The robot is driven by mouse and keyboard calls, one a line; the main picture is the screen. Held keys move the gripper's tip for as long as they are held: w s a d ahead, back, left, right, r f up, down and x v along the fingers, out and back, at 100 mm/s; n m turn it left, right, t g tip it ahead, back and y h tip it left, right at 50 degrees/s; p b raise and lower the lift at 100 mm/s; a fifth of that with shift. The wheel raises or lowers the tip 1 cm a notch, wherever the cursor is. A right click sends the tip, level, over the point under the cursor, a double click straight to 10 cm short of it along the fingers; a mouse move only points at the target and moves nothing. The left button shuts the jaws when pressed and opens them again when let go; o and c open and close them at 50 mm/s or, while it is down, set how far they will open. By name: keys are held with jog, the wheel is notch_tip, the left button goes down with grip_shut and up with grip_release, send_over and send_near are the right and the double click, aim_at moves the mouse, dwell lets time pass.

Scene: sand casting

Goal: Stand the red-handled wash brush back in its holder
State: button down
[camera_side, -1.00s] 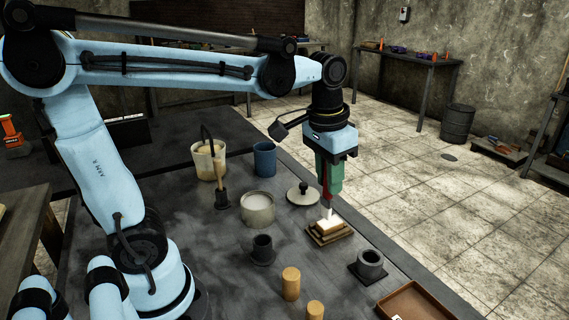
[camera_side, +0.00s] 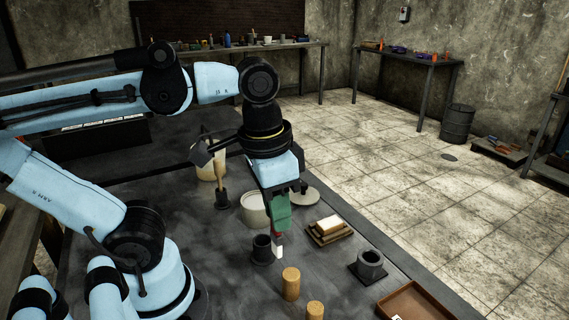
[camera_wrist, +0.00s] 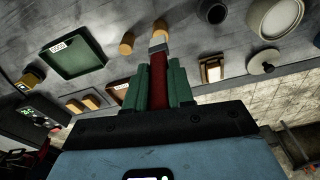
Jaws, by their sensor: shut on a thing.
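My gripper (camera_side: 279,222), with green fingers, is shut on the red-handled wash brush (camera_side: 278,240). The brush points downward, its pale tip just right of a dark round cup with a flanged base (camera_side: 262,250). Whether tip and cup touch is unclear. In the wrist view the red handle (camera_wrist: 153,92) lies between the green fingers, with the pale tip beyond them. The same dark cup (camera_wrist: 212,11) shows at the top there and looks empty. Another dark cup on a square base (camera_side: 370,264) stands to the right. I cannot tell for certain which is the brush's holder.
Two wooden cylinders (camera_side: 291,283) stand in front of the brush. Stacked wooden blocks (camera_side: 328,230) lie to its right, a pale pot (camera_side: 254,209) behind. A wooden-handled tool stands in a dark holder (camera_side: 222,200). A brown tray (camera_side: 416,303) sits at the front right.

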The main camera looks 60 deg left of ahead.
jog(key=shift+s+f, duration=0.1)
jog(key=shift+s, duration=0.2)
jog(key=shift+a+f, duration=0.1)
jog(key=shift+w+a+f, duration=0.45)
jog(key=shift+a+f, duration=1.35)
jog(key=shift+a, duration=0.05)
jog(key=shift+w+a+f, duration=0.5)
jog(key=shift+a+f, duration=1.3)
jog(key=shift+f, duration=0.05)
jog(key=shift+w+a+f, duration=0.45)
jog(key=shift+a+f, duration=1.35)
jog(key=shift+a, duration=0.05)
jog(key=shift+f, duration=0.15)
jog(key=c, duration=1)
grip_release()
